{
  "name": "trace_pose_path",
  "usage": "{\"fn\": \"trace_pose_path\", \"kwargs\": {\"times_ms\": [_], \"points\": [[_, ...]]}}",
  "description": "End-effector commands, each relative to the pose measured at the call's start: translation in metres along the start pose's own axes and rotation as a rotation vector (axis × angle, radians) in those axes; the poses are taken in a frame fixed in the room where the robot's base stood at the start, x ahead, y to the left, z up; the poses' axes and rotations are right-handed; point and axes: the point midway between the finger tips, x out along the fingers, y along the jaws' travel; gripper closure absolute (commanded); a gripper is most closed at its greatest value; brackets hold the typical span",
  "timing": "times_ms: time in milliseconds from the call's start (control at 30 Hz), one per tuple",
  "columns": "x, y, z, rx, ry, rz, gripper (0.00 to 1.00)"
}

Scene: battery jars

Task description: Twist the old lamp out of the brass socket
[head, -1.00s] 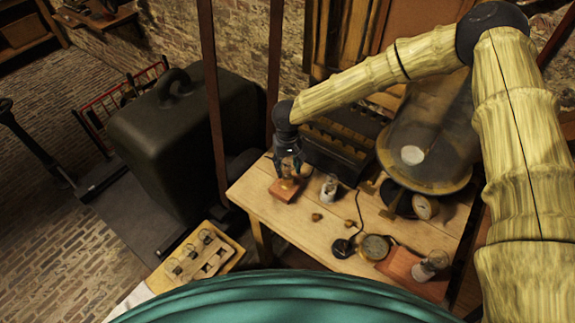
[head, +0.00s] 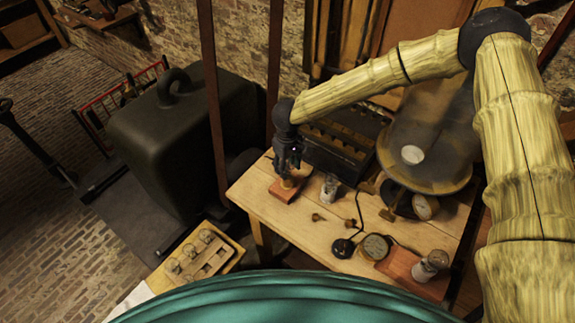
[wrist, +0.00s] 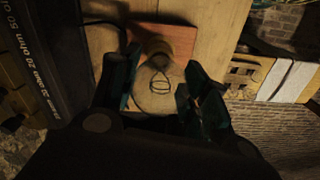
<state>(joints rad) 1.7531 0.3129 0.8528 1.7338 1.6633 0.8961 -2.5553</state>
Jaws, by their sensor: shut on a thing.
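The old lamp (wrist: 158,98), a clear glass bulb with a dark looped filament, sits between my gripper's fingers in the wrist view. My gripper (wrist: 159,82) is shut on it, with one dark finger on each side of the glass. The brass socket (wrist: 159,48) is just beyond the lamp, on a reddish wooden block (wrist: 180,34). In the head view, my gripper (head: 288,163) points down over the socket (head: 287,183) and its block (head: 281,193), near the table's left corner. There the fingers hide the lamp. I cannot tell whether its base is still in the socket.
A glass jar (head: 329,187) stands close to the right of the block. A dark resistance box (head: 340,148) is behind. A round gauge (head: 375,247) and another lamp on a red block (head: 404,268) are at the front right. A tray with several bulbs (head: 236,254) is lower left.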

Motion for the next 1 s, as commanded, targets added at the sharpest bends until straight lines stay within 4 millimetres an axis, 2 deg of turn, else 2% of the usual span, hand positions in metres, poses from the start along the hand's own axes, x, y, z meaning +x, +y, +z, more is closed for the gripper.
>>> {"fn": "trace_pose_path", "kwargs": {"times_ms": [1000], "points": [[-0.020, 0.000, 0.000, 0.002, 0.000, 0.000, 0.83]]}}
